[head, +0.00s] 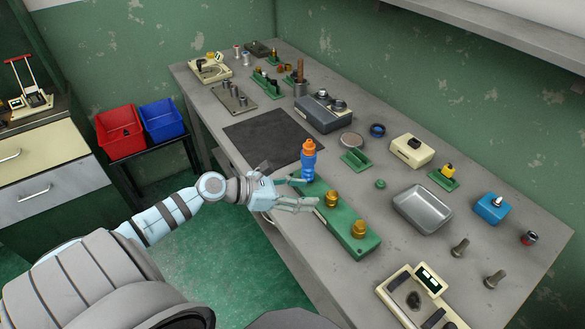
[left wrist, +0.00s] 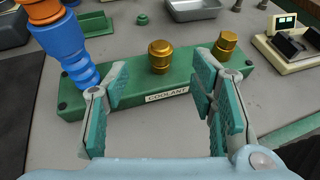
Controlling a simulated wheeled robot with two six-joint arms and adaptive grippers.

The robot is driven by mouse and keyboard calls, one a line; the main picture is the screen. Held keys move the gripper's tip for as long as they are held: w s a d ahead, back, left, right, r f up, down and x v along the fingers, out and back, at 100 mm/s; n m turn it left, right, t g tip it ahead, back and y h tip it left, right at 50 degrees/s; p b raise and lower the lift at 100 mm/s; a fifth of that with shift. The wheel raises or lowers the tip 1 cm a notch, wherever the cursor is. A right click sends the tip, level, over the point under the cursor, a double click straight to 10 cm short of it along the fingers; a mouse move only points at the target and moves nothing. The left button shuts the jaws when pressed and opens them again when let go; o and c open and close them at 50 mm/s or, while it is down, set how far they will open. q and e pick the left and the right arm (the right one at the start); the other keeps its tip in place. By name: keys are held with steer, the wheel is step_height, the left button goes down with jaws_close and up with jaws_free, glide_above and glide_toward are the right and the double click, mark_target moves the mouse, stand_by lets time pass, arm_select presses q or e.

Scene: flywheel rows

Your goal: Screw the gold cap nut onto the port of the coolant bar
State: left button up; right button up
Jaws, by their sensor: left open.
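The green coolant bar (head: 342,226) lies along the front edge of the bench; its COOLANT label faces my left gripper in the left wrist view (left wrist: 190,83). A gold fitting (head: 331,198) stands at its middle, also in the left wrist view (left wrist: 160,58). A second gold fitting (head: 359,229) stands near its right end (left wrist: 226,46). I cannot tell whether either is a loose cap nut or is screwed down. A blue segmented hose with an orange tip (head: 309,160) rises from the other end. My left gripper (head: 309,194) is open and empty, in front of the bar.
A grey metal tray (head: 422,209) lies behind the bar. A small green knob (head: 380,184) and a green bracket (head: 355,160) lie nearby. A cream device (head: 425,295) stands to the right. A dark mat (head: 268,139) is flat and clear. The blue hose stands close to my left fingers.

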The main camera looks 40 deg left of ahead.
arm_select(q)
steer(key=v, duration=0.4)
steer(key=shift+s+a, duration=0.1)
stand_by(0.3)
